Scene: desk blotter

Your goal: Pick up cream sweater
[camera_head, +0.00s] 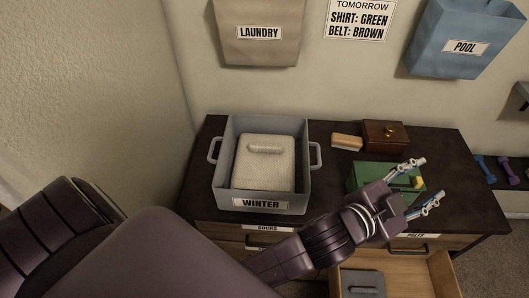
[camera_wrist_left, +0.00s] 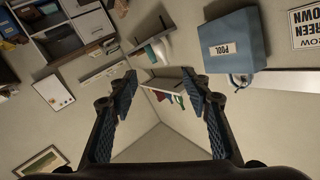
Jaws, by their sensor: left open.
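The cream sweater (camera_head: 262,172) lies folded inside a grey bin labelled WINTER (camera_head: 221,150), which stands on the dark dresser top. A raised roll shows on the sweater's far part. My left gripper (camera_head: 420,184) is open and empty. It is to the right of the bin, over the right part of the dresser, and points away from the sweater. In the left wrist view, the open fingers (camera_wrist_left: 160,88) have nothing between them, and neither the sweater nor the bin shows. My right gripper is not in view.
A wooden box (camera_head: 385,136) and a brush (camera_head: 346,142) stand farther back. A drawer (camera_head: 408,274) is open at the front with a grey folded item (camera_head: 363,284) inside. Dumbbells (camera_head: 485,169) lie at right. Hanging bags are above.

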